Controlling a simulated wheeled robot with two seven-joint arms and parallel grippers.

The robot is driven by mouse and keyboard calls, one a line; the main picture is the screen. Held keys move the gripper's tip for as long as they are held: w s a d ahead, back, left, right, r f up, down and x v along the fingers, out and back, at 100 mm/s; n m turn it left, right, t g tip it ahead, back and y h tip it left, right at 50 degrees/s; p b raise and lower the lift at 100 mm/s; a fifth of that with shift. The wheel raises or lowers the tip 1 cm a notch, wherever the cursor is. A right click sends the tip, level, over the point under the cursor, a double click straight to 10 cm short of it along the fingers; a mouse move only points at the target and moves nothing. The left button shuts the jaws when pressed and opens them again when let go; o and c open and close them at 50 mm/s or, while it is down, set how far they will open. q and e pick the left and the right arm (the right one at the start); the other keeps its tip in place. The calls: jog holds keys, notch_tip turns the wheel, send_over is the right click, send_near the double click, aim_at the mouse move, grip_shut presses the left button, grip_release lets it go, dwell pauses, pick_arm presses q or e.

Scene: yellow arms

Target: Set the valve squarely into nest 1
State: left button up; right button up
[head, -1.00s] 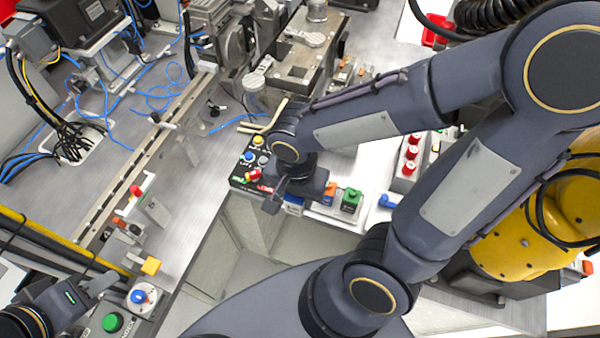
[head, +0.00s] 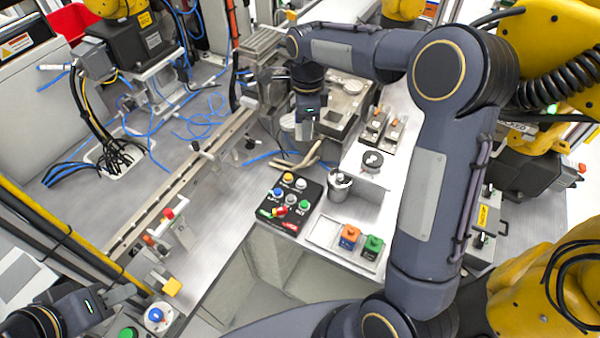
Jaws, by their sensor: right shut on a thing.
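My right gripper (head: 306,128) hangs below its dark wrist, over the machine bench at upper centre. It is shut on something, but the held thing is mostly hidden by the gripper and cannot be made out. I cannot confirm that it is the valve. An orange block (head: 349,236) and a green block (head: 373,246) stand in a pale tray (head: 322,233), whose left part is bare. No nest label can be read, so I cannot tell which place is nest 1. My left gripper (head: 97,292) is at the lower left edge, its jaws unclear.
A black button box (head: 289,204) stands left of the tray. A metal cylinder (head: 340,187) and two small fixtures (head: 384,130) stand on the bench to the right. A long rail (head: 185,180) and blue cables (head: 200,125) lie left. An open gap lies below the bench's front edge.

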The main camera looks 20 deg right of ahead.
jog(key=w+d+m, duration=0.7)
jog(key=w+d, duration=0.2)
jog(key=d, duration=0.4)
jog(key=shift+w+f+p, duration=0.15)
jog(key=shift+f+p, duration=0.25)
jog(key=shift+f, duration=1.75)
jog(key=shift+f+n+b, duration=0.3)
jog(key=shift+f+b, duration=0.3)
jog(key=shift+f, duration=0.55)
jog(key=o, duration=1.2)
